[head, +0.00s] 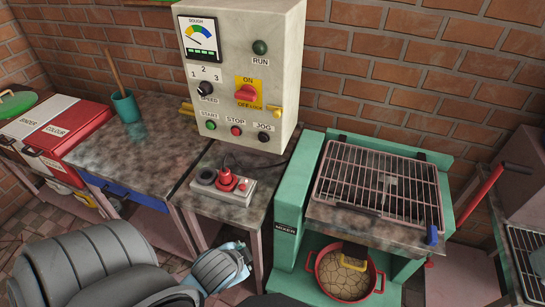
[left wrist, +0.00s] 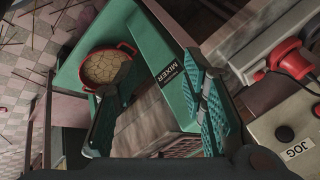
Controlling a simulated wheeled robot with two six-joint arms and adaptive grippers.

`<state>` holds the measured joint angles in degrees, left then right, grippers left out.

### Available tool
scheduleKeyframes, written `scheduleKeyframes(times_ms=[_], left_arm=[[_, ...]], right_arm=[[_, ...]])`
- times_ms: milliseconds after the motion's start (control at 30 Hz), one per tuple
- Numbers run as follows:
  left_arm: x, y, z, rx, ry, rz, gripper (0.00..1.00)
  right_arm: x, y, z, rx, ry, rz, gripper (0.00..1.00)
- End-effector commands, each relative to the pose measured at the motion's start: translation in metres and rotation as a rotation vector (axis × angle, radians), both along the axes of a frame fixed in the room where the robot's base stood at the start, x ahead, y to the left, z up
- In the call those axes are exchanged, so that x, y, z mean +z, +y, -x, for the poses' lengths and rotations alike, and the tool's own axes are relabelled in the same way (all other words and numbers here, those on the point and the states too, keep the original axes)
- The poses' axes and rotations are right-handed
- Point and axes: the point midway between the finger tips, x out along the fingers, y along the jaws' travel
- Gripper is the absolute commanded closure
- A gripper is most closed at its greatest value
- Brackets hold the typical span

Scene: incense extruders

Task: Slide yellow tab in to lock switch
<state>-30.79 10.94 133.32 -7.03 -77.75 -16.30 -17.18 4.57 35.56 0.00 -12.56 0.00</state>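The red rotary switch (head: 246,93) sits on a yellow plate (head: 249,82) marked ON, on the front of the beige control box (head: 245,35). The yellow tab (head: 276,111) sticks out to the right of the plate's lower edge, beside the switch. My left gripper (head: 238,262) is low in front of the small side table, well below the box and apart from the tab. In the left wrist view the left gripper (left wrist: 155,112) has its teal-padded fingers spread with nothing between them; the tab does not show there. My right gripper is not in view.
A small pedestal with a red knob (head: 227,182) stands below the box. The green mixer (head: 300,200) with a wire grille (head: 380,185) is on the right, a red pot (head: 342,285) under it. A teal cup (head: 125,106) stands on the left bench.

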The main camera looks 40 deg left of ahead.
Motion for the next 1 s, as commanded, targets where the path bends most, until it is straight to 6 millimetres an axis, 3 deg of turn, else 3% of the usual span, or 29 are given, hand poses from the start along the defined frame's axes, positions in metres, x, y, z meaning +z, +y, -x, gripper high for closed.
scheduleKeyframes(times_ms=[100,200,300,400,500,667,1000], left_arm=[[0.056,0.047,-0.046,-0.371,-0.079,-0.446,0.62],[0.105,0.074,-0.086,-0.681,-0.075,-0.899,0.62],[0.152,0.087,-0.118,-0.942,0.004,-1.363,0.62],[0.19,0.087,-0.141,-1.125,0.131,-1.771,0.62],[0.211,0.083,-0.154,-1.219,0.24,-2.028,0.62],[0.217,0.088,-0.175,-1.24,0.28,-2.102,0.62],[0.217,0.119,-0.264,-1.238,0.278,-2.091,0.62]], right_arm=[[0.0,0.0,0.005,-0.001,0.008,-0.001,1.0],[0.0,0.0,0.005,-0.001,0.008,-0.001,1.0],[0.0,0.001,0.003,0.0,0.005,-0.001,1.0],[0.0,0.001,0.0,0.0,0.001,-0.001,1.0],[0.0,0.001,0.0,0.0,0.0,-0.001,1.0],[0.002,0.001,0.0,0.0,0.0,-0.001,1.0],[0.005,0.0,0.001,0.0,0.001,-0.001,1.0]])
